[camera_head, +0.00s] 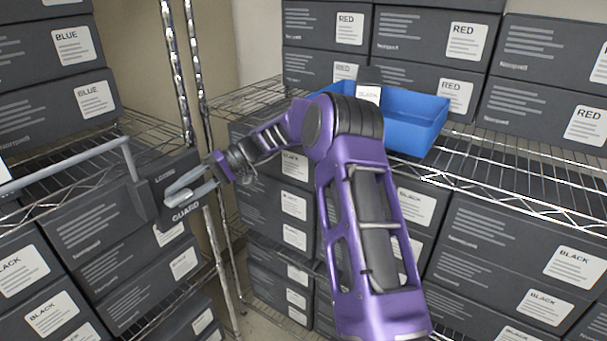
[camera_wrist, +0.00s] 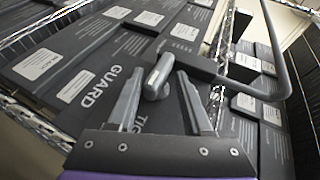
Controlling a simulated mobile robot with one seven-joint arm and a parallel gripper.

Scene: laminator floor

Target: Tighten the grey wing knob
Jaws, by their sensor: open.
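The grey wing knob (camera_wrist: 158,76) sits on a dark panel (camera_wrist: 128,42) lettered GUARD. In the wrist view its narrow wing stands up between my two fingers, tilted slightly to the right. My gripper (camera_wrist: 157,84) is open, with one finger on each side of the knob; gaps show between the fingers and the wing.
A grey bent bar (camera_head: 70,165) runs left from the panel; a grey bar (camera_wrist: 284,70) also curves at the right in the wrist view. Wire shelves (camera_head: 540,165) hold dark labelled boxes. A blue bin (camera_head: 418,128) stands behind my arm. A chrome post (camera_head: 182,80) rises close by.

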